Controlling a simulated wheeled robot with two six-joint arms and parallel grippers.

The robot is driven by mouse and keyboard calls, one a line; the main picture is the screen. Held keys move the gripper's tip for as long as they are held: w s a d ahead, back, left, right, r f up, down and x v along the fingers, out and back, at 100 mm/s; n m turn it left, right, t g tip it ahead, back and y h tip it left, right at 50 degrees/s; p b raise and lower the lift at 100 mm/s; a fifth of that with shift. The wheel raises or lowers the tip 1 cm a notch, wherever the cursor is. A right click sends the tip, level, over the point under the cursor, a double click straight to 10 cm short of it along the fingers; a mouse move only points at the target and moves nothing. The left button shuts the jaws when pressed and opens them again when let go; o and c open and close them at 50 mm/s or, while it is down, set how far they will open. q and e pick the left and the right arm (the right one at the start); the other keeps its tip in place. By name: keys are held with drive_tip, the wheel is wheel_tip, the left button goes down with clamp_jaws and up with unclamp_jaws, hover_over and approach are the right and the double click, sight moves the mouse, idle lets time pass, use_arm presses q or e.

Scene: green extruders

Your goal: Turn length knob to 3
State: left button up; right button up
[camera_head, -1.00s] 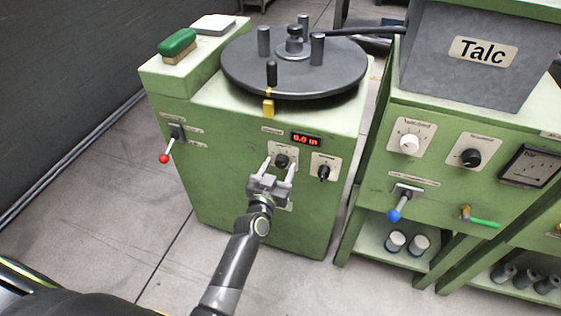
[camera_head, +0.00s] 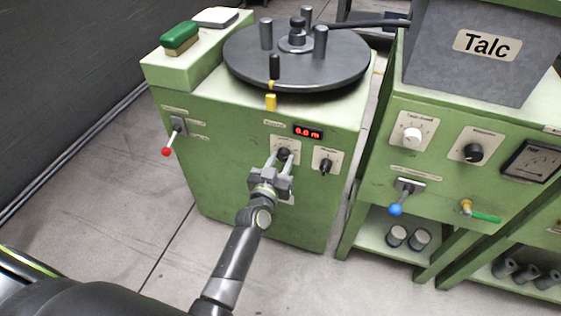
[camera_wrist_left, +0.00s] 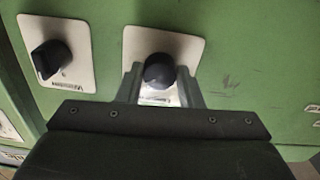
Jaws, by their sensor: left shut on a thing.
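The green machine at the left carries a black knob (camera_head: 284,153) on a pale plate below a red digital display (camera_head: 308,132). The display's digits are too small to read surely. The knob also shows in the left wrist view (camera_wrist_left: 158,72). My left gripper (camera_head: 281,158) has its fingers on both sides of this knob and is shut on it; the fingers also show in the wrist view (camera_wrist_left: 159,82). The knob's dial marks are mostly hidden or too small to read. A second black knob (camera_head: 325,166) sits to its right on its own plate. My right gripper is out of view.
A red-tipped lever (camera_head: 166,152) sticks out at the machine's left. A round grey turntable (camera_head: 297,62) with posts is on top, beside a green brush (camera_head: 179,38). A second green machine with a Talc hopper (camera_head: 470,50) stands at the right. The floor in front is clear.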

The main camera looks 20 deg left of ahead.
use_arm(q)
drive_tip(key=n, duration=0.6)
drive_tip(key=shift+n, duration=0.4)
idle(0.4)
drive_tip(key=o, duration=1)
